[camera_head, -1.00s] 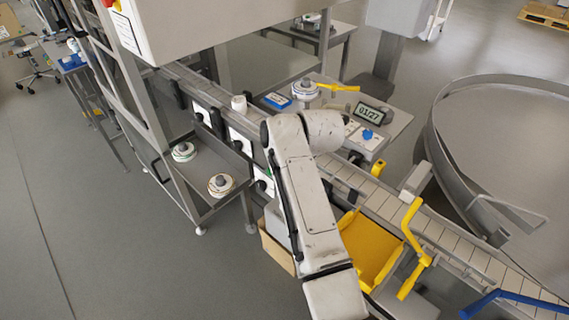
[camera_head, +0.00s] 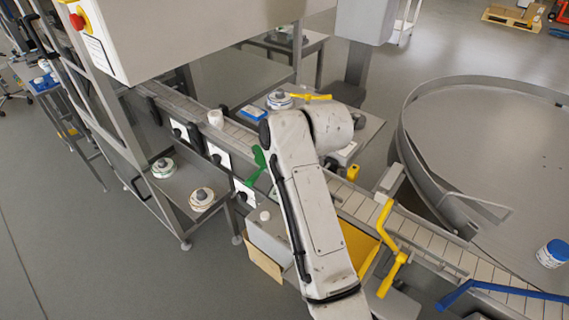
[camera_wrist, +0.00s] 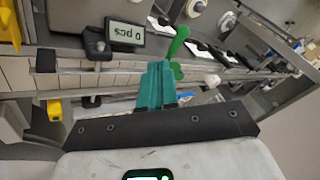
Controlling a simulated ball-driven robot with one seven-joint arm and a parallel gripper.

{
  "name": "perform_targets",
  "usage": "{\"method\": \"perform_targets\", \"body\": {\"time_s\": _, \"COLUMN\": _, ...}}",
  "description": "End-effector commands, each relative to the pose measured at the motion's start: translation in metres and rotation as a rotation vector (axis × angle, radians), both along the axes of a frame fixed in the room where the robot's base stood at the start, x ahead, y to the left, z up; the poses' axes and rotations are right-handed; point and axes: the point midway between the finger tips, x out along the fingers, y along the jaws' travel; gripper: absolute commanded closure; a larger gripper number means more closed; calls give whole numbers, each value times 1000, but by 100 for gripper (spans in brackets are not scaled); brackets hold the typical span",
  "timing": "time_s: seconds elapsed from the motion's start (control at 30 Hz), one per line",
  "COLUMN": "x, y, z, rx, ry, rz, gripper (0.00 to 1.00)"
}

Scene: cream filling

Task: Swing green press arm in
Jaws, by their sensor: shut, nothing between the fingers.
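The green press arm (camera_head: 257,165) shows in the head view just left of my arm, beside the conveyor; part of it is hidden behind my arm. In the wrist view the green press arm (camera_wrist: 177,44) rises as a slim lever with rounded lobes at its lower end, just beyond the fingertips. My gripper (camera_wrist: 157,68) has teal fingers that are together, with nothing held. The fingertips look close to the arm's lower end; I cannot tell whether they touch it. In the head view my gripper is hidden by my arm.
The conveyor (camera_head: 415,232) runs diagonally past my arm, with a white cup (camera_head: 216,118) on it. A yellow arm (camera_head: 386,245) and a blue arm (camera_head: 455,295) stand along it at the right. A small counter display (camera_wrist: 125,34) is near the fingers. A large round table (camera_head: 490,130) fills the right.

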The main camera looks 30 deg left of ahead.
Motion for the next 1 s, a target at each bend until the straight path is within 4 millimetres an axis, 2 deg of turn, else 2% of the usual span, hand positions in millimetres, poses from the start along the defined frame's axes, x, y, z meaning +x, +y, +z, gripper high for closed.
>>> {"method": "perform_targets", "body": {"time_s": 0.2, "x": -7, "y": -14, "z": 26, "rx": 3, "ry": -2, "rz": 0, "gripper": 100}}
{"method": "perform_targets", "body": {"time_s": 0.33, "x": -10, "y": -18, "z": 34, "rx": 1, "ry": -1, "rz": 1, "gripper": 100}}
{"method": "perform_targets", "body": {"time_s": 1.0, "x": -10, "y": -19, "z": 36, "rx": 1, "ry": 0, "rz": 1, "gripper": 100}}
